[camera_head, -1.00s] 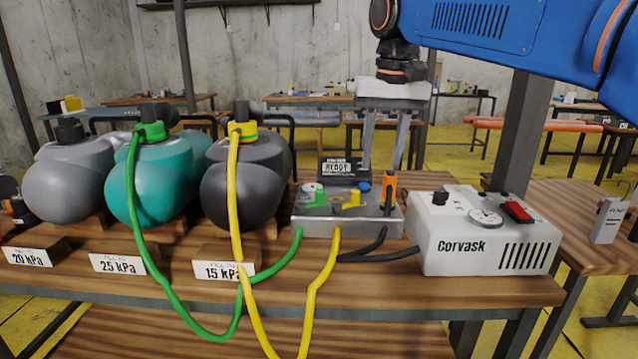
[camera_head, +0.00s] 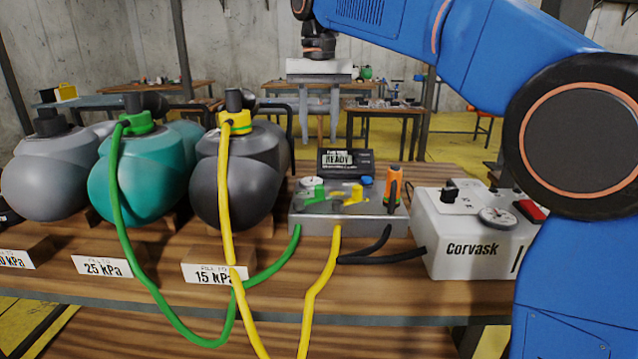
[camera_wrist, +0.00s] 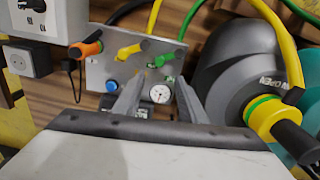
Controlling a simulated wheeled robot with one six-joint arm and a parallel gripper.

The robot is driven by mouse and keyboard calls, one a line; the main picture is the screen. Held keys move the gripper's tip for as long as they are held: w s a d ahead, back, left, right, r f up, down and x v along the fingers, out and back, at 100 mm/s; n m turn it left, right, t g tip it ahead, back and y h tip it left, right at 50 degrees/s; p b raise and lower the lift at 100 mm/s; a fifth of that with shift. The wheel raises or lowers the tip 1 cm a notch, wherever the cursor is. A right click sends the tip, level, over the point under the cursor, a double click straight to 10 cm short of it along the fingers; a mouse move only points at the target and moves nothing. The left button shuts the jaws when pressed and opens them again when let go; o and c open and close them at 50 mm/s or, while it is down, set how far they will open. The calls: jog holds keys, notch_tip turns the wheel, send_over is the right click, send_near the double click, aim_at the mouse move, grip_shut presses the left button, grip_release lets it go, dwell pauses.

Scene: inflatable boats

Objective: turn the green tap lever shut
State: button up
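The green tap lever (camera_head: 320,192) stands on a grey metal manifold (camera_head: 300,222), left of a yellow lever (camera_head: 355,193). In the wrist view the green lever (camera_wrist: 165,59) lies just beyond the fingertips, beside the yellow lever (camera_wrist: 131,50). My gripper (camera_head: 319,138) points down, above and seemingly behind the manifold. Its fingers are apart with nothing between them, and do not appear to touch the lever. In the wrist view the open fingertips (camera_wrist: 158,80) frame a small round gauge (camera_wrist: 160,94). The green lever's exact turn angle is hard to tell.
A dark READY display (camera_head: 345,162) stands behind. The white Corvask box (camera_head: 470,245) is right. Green (camera_head: 150,270) and yellow hoses (camera_head: 228,200) run to rounded inflatables (camera_head: 240,180) at left.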

aim_at(319, 186)
notch_tip(319, 186, down, 13)
jog(key=shift+f, duration=0.1)
dwell(0.4)
grip_shut()
